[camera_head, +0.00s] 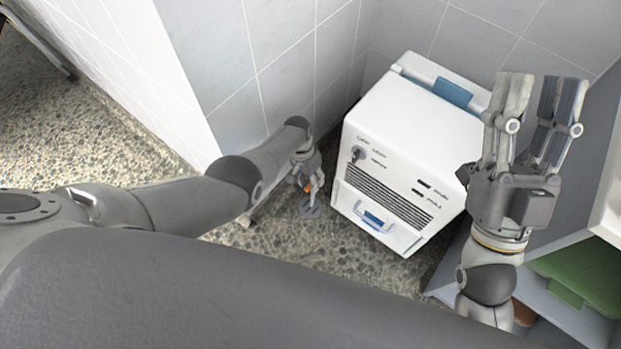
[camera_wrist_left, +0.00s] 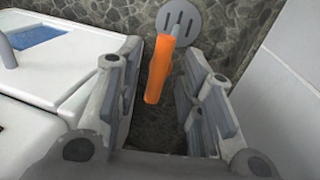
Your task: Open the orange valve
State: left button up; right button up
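The orange valve handle (camera_wrist_left: 158,70) sits on a grey stem above a round grey plate (camera_wrist_left: 178,18) with holes, on the pebbled floor. In the left wrist view the handle lies between the two spread fingers of my left gripper (camera_wrist_left: 160,105), with gaps on both sides. In the head view my left gripper (camera_head: 308,172) is low beside the white machine, and only a small part of the orange handle (camera_head: 307,187) shows. The round plate (camera_head: 311,208) is just below it. My right gripper (camera_head: 538,95) is raised at the right, fingers apart and empty.
A white machine (camera_head: 375,130) with a grille, knob and blue-marked handle stands right of the valve. A grey tiled wall (camera_head: 290,60) rises behind it. A shelf with a green item (camera_head: 580,270) is at the lower right. Pebbled floor (camera_head: 90,130) is open at the left.

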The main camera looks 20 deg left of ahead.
pick_arm(q)
jog(key=shift+r, duration=0.15)
notch_tip(320, 180, up, 12)
jog(key=a, duration=0.2)
jog(key=shift+w+f, duration=0.25)
jog(key=shift+w, duration=0.15)
dwell(0.4)
jog(key=shift+a, duration=0.1)
dwell(0.3)
